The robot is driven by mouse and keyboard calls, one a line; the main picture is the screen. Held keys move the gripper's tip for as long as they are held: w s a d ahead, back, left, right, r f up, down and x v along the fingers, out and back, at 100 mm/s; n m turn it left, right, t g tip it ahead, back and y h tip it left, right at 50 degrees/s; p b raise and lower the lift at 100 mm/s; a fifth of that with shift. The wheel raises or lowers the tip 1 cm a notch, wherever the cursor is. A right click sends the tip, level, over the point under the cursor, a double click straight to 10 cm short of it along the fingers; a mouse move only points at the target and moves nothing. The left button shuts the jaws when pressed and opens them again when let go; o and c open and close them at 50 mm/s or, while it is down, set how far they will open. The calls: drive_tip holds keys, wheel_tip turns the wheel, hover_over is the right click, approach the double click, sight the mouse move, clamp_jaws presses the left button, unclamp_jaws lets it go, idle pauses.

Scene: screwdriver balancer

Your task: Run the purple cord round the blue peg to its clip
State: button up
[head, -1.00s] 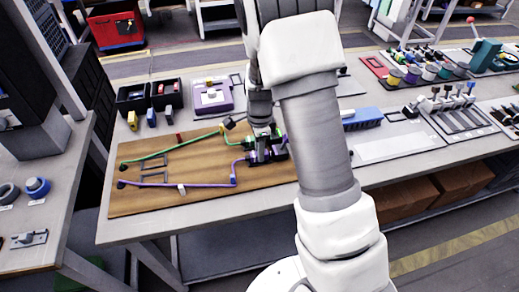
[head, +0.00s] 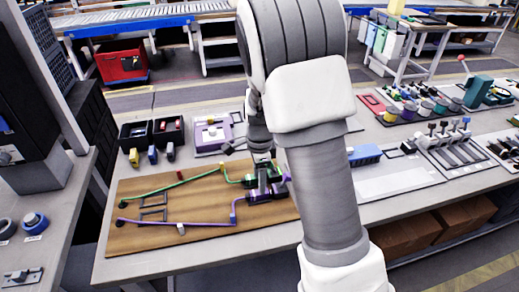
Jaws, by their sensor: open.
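The purple cord (head: 205,223) lies along the front of the wooden board (head: 190,203). It runs from a dark end at the left to the small blue peg (head: 233,217), then bends up and right toward the dark purple block (head: 259,196). A small pale clip (head: 181,229) sits on the cord's front run. My gripper (head: 262,178) is open and points down at the board's right side, among the dark blocks. It is too small and crowded to tell whether its fingers touch the cord.
A green cord (head: 170,186) runs behind the purple one, past a yellow peg (head: 222,168). Black bins (head: 135,133) and a purple-framed tray (head: 212,134) stand behind the board. My arm hides part of the table to the right.

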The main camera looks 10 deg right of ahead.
wheel_tip(320, 180, up, 13)
drive_tip(key=p, duration=0.1)
drive_tip(key=shift+f+p, duration=0.15)
drive_tip(key=shift+p, duration=0.15)
drive_tip(key=s+r+n+t+p, duration=0.1)
drive_tip(key=s+r+n+t, duration=0.1)
drive_tip(key=s+r+n, duration=0.5)
drive_tip(key=s+r+n+t+p, duration=0.1)
drive_tip(key=s+r+n+t, duration=0.2)
drive_tip(key=s+r+n, duration=0.4)
drive_tip(key=shift+s+d+n+t, duration=0.25)
drive_tip(key=shift+s+n, duration=1.75)
drive_tip(key=shift+s, duration=2.2)
